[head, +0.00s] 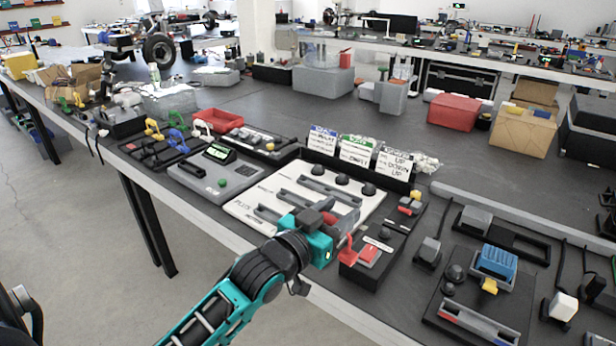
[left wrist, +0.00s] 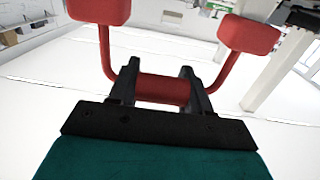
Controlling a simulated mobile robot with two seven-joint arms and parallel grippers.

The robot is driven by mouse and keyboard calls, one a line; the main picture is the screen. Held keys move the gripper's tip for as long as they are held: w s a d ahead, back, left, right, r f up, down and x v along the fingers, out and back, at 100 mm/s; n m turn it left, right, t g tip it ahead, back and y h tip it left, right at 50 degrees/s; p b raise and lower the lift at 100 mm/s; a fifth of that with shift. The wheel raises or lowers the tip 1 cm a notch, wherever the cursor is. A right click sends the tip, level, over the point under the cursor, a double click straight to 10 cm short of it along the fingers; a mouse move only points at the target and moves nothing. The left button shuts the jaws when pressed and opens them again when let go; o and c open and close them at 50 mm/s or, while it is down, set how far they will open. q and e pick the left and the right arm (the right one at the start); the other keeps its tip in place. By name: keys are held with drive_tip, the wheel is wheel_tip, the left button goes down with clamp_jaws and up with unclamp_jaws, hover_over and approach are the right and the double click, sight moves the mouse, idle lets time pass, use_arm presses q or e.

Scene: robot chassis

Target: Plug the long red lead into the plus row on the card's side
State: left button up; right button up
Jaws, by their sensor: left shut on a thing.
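My left gripper (head: 338,226) is shut on a red lead (head: 347,248), above the front right part of the white board (head: 250,207). In the left wrist view the lead (left wrist: 162,88) is a U-shaped red bar with a red block at each end. The fingers (left wrist: 158,84) grip its middle. Both blocks look free in the air there. The white board has dark slotted rows and black knobs; the label PLUS is by a front-left row (head: 268,211). Several written cards (head: 357,150) stand along its back edge. The arm and gripper hide the board's front right corner. My right gripper is out of view.
A black tray (head: 385,236) with red parts lies right of the board, close to the gripper. A grey box with a green display (head: 218,152) is on the left. More fixtures, one with a blue block (head: 497,262), crowd the right.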

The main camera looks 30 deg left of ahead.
use_arm(q)
drive_tip(key=w+a, duration=0.3)
drive_tip(key=a, duration=0.3)
drive_tip(key=w+a+r+n+y, duration=0.1)
drive_tip(key=w+a, duration=0.3)
drive_tip(key=a, duration=0.1)
drive_tip(key=shift+a+r+b, duration=0.25)
drive_tip(key=shift+a+b, duration=0.1)
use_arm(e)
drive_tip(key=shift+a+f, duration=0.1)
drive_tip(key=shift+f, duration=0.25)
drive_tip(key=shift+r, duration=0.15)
use_arm(q)
wheel_tip(320, 180, down, 5)
drive_tip(key=b, duration=0.2)
drive_tip(key=shift+f+b, duration=0.2)
drive_tip(key=shift+b, duration=0.1)
drive_tip(key=shift+f, duration=0.2)
drive_tip(key=shift+d, duration=0.1)
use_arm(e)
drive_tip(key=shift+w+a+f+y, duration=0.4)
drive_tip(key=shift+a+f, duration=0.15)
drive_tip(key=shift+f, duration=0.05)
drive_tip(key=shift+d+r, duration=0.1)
